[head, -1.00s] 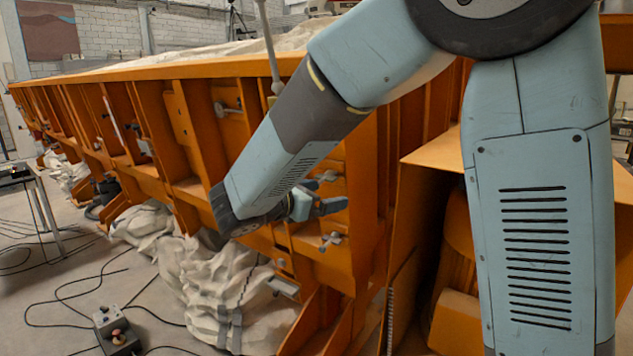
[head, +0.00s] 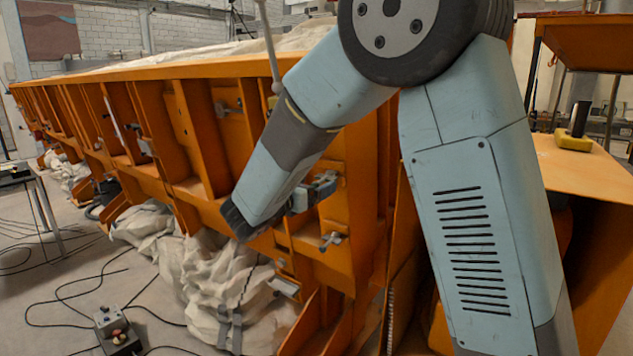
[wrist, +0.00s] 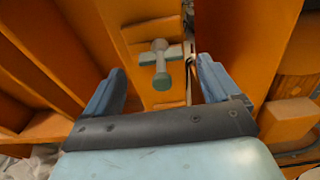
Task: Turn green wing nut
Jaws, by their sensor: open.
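A grey-green wing nut (wrist: 160,62) shows in the wrist view, on an orange plate, with its stem pointing toward the camera. My gripper (wrist: 160,66) is open, with one blue-grey finger to the left of the nut and one to the right. Gaps show on both sides, and I see no contact. In the head view my gripper (head: 318,190) is at the orange frame's side, and it largely hides what lies behind it. Another wing nut (head: 331,240) sits just below it, looking grey. A further grey one (head: 228,107) is up to the left.
The orange sandbed frame (head: 205,190) has deep upright ribs around the work spot. Pale cloth bags (head: 215,280) lie beneath it. A control box (head: 115,330) with cables stands on the floor at lower left. An orange table (head: 590,170) is at right.

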